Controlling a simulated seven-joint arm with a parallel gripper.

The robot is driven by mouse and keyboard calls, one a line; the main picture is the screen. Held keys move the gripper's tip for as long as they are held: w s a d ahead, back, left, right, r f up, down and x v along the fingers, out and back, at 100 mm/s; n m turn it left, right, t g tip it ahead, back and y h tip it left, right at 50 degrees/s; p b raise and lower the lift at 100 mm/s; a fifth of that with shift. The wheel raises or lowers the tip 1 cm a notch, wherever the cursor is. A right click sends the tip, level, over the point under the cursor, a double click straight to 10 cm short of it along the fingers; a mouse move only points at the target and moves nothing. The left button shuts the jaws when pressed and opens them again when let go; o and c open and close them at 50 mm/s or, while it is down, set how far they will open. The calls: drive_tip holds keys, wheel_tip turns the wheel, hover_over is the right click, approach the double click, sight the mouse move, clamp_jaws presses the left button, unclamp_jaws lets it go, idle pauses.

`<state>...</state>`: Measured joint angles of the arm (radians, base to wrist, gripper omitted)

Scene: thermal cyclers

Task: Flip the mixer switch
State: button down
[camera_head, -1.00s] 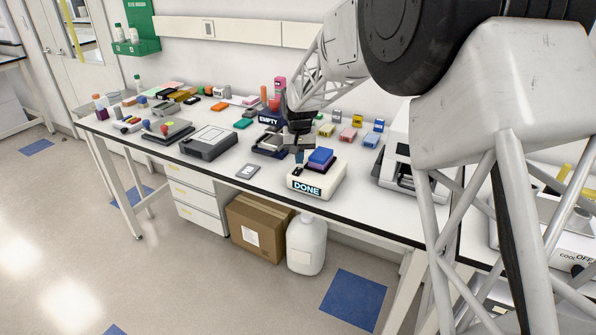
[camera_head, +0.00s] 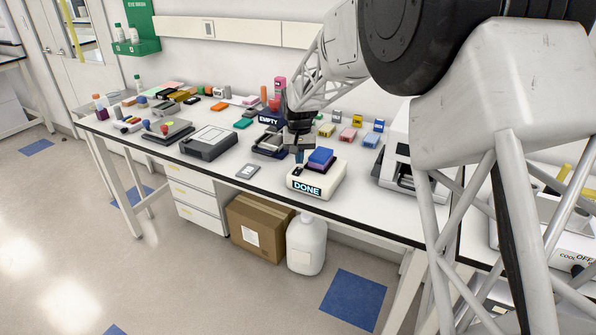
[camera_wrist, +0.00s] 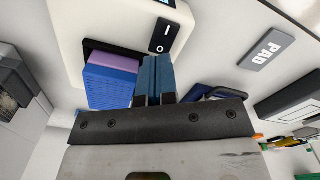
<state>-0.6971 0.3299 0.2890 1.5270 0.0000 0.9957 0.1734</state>
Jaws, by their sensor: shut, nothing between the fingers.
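The mixer is a cream box (camera_head: 328,186) near the front edge of the bench, with a lit "DONE" label on its front. A blue and purple block (camera_head: 320,158) sits on top of it; the block also shows in the wrist view (camera_wrist: 110,80). The mixer's black rocker switch (camera_wrist: 165,35), marked I and O, is on its top face beside the block. My gripper (camera_head: 299,157) is shut and empty. In the wrist view its blue-grey fingertips (camera_wrist: 156,62) are close together just short of the switch's O end. I cannot tell if they touch it.
A grey flat pad (camera_wrist: 267,50) labelled "PAD" lies left of the mixer in the head view (camera_head: 248,171). A dark "EMPTY" rack (camera_head: 270,117) and small coloured boxes stand behind. A white machine (camera_head: 395,160) is to the right.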

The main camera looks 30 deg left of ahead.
sight(299, 169)
drive_tip(key=shift+f, duration=1.3)
idle(1.5)
drive_tip(key=shift+r, duration=3.5)
